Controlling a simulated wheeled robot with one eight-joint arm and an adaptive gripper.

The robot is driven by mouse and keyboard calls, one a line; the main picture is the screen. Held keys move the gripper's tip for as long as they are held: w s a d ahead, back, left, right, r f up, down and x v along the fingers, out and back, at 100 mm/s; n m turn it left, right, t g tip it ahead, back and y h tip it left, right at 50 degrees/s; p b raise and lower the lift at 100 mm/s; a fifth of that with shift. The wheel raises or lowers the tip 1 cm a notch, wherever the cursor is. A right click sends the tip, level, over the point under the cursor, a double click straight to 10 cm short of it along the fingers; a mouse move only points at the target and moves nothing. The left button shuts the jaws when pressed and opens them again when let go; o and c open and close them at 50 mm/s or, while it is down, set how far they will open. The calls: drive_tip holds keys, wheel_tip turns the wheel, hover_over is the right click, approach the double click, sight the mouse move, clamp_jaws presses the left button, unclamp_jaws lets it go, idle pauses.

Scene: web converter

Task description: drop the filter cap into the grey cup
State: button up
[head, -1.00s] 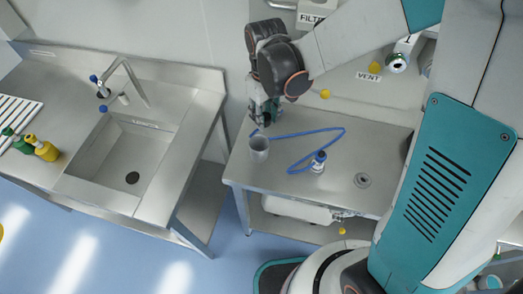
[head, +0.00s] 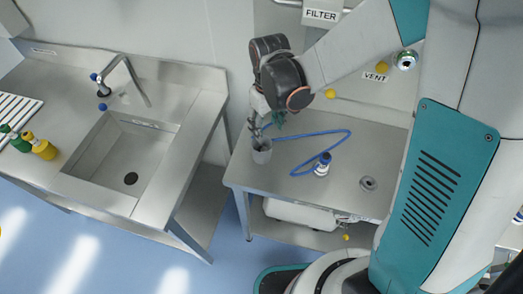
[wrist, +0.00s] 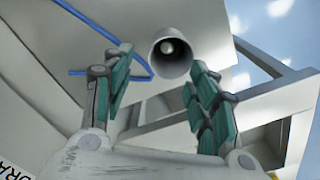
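The grey cup (head: 262,155) stands upright near the left end of the right-hand steel table. In the wrist view I look into the mouth of the cup (wrist: 170,68). A small pale round thing (wrist: 167,46) shows inside it; it looks like the filter cap, but I cannot be sure. My gripper (head: 259,133) is just above and beside the cup in the head view. In the wrist view its two green-padded fingers (wrist: 162,62) are spread apart with nothing held between them. No other filter cap can be made out.
A blue hose (head: 335,131) loops over the table to a blue-and-white fitting (head: 322,164). A round drain (head: 368,184) lies further right. A steel sink (head: 120,165) stands left, across a gap. Wall signs read FILTER (head: 321,15) and VENT (head: 375,77).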

drive_tip(key=shift+r, duration=0.1)
wheel_tip(320, 180, up, 7)
drive_tip(key=shift+r, duration=0.15)
idle(0.5)
drive_tip(key=shift+s, duration=0.1)
